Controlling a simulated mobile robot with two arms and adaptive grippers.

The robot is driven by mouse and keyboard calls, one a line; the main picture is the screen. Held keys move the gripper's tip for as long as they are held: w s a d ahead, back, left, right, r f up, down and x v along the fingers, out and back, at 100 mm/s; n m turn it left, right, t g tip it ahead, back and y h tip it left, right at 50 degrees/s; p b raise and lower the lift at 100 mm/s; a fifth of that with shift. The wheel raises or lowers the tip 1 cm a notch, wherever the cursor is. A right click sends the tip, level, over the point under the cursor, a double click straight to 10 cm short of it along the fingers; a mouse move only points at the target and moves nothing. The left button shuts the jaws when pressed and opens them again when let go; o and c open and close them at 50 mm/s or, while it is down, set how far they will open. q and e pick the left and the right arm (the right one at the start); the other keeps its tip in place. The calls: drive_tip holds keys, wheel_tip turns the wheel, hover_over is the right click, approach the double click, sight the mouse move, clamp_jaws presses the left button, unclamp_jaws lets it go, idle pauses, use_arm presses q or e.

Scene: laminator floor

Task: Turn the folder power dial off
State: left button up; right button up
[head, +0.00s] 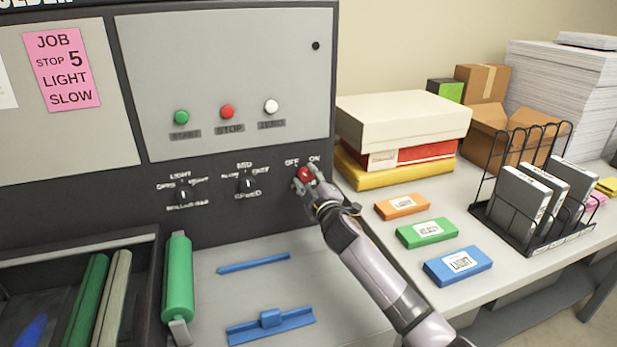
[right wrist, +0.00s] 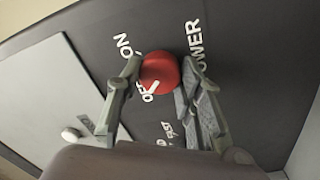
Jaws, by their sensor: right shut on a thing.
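The folder power dial (head: 304,174) is a round red knob on the dark lower panel of the machine, below the OFF and ON labels. It also shows in the right wrist view (right wrist: 160,70), where a short white mark on its edge lies beside the OFF label (right wrist: 148,92). The ON label (right wrist: 124,46) is farther up. My right gripper (head: 305,181) is shut on the dial, one finger on each side of it in the right wrist view (right wrist: 157,78). My left gripper is not in view.
Two dark dials (head: 246,184) sit to the left on the same panel. Green, red and white buttons (head: 227,112) are above. Orange, green and blue blocks (head: 427,232) lie on the table at right, near a wire rack (head: 484,212). A green roller (head: 178,279) stands lower left.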

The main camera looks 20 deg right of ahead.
drive_tip(key=shift+n, duration=0.5)
drive_tip(key=o, duration=1.2)
drive_tip(key=shift+c, duration=0.2)
drive_tip(key=shift+s, duration=0.15)
drive_tip(key=s, duration=1.1)
drive_tip(key=shift+s+d+f, duration=0.2)
drive_tip(key=shift+s+f, duration=0.05)
drive_tip(key=shift+s, duration=0.1)
